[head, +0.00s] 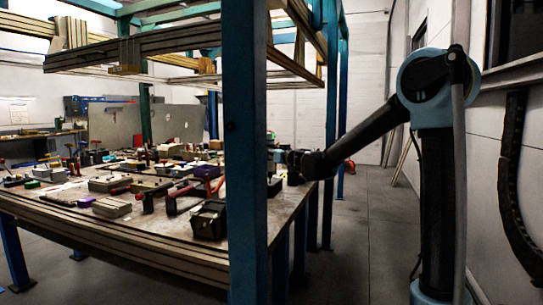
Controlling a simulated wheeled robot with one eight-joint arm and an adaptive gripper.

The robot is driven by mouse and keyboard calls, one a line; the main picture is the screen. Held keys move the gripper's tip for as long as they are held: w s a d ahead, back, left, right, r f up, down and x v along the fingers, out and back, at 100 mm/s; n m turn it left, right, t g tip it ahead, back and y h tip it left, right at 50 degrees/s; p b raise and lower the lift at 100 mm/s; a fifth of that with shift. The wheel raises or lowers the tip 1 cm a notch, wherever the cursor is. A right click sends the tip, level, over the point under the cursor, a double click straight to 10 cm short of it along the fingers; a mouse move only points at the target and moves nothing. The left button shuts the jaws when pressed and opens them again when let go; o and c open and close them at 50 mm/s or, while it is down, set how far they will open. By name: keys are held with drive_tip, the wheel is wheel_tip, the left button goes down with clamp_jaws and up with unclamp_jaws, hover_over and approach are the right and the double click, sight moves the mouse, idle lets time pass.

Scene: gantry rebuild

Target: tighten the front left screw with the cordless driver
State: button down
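My arm reaches left from the right side, and its dark end with my gripper (281,157) is just right of the blue post, over the right part of the workbench (165,221). The fingers are too small and dark to tell whether they are open or shut, or whether they hold anything. Many tools lie on the bench, among them red-and-black hand tools (180,197). I cannot pick out the cordless driver among them for certain. The front left screw is too small to make out.
A blue upright post (246,130) stands close in front and hides part of the bench. Wooden beams (140,45) hang overhead. A dark box (209,220) stands near the bench's front edge. Bare floor (365,230) lies right of the bench, before the white wall.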

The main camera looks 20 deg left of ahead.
sight(272, 144)
drive_tip(key=shift+r, duration=1.8)
